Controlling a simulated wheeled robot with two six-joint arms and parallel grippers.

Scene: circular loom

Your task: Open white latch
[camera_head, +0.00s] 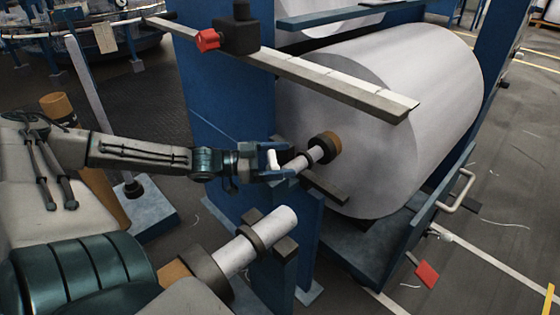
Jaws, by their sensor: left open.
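My left gripper (279,162) reaches in from the left, its blue fingers open and spread one above the other. A small white piece (272,160), which looks like the white latch, shows between the fingers. I cannot tell whether they touch it. It is in front of the blue frame post, near the end of the shaft (312,155) of the large white roll (420,110). The latch's mount is hidden behind the fingers. My right gripper is not in view.
A second shaft end (267,226) sticks out below the gripper. A bent handle (460,190) stands at the right.

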